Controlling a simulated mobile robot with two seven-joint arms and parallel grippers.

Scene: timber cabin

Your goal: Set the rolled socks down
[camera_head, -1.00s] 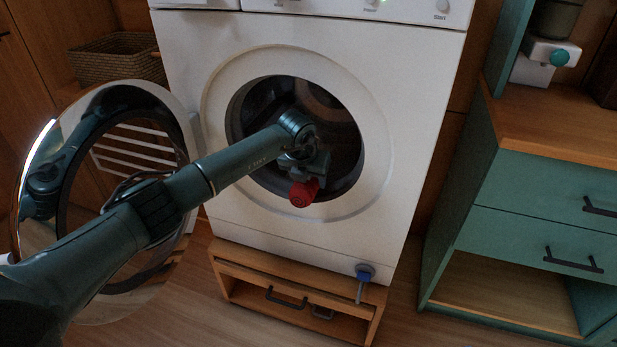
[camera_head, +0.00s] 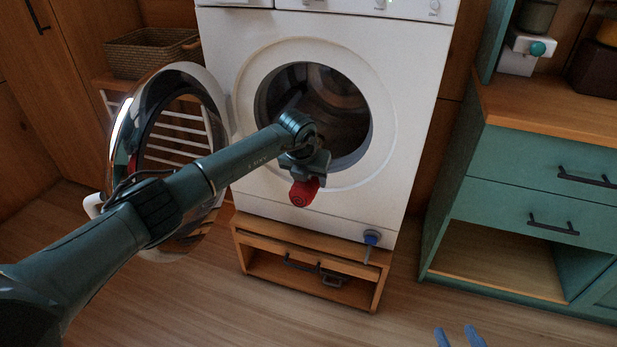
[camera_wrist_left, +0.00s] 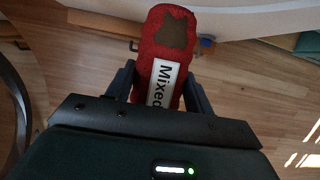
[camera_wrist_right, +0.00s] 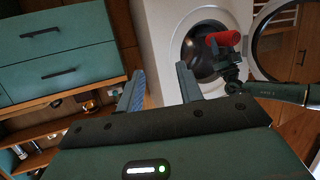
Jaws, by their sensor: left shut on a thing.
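The rolled socks (camera_head: 303,193) are a small red roll held at the end of my left arm. In the left wrist view the socks (camera_wrist_left: 165,45) show a brown patch and a white label with "Mixed" readable. My left gripper (camera_head: 305,172) is shut on them, in front of the washing machine's (camera_head: 228,60) open drum mouth (camera_head: 345,135), near its lower rim. The right wrist view shows the socks (camera_wrist_right: 222,38) in the gripper, against the machine front. My right gripper (camera_wrist_right: 160,78) is open and empty; its fingertips (camera_head: 458,338) show at the head view's bottom edge.
The round washer door (camera_head: 125,150) hangs open at left, behind my left arm. A wooden stand with a drawer (camera_head: 300,262) is under the machine. A wicker basket (camera_head: 150,55) sits on a rack at left. A teal cabinet (camera_head: 520,180) stands at right. Floor in front is clear.

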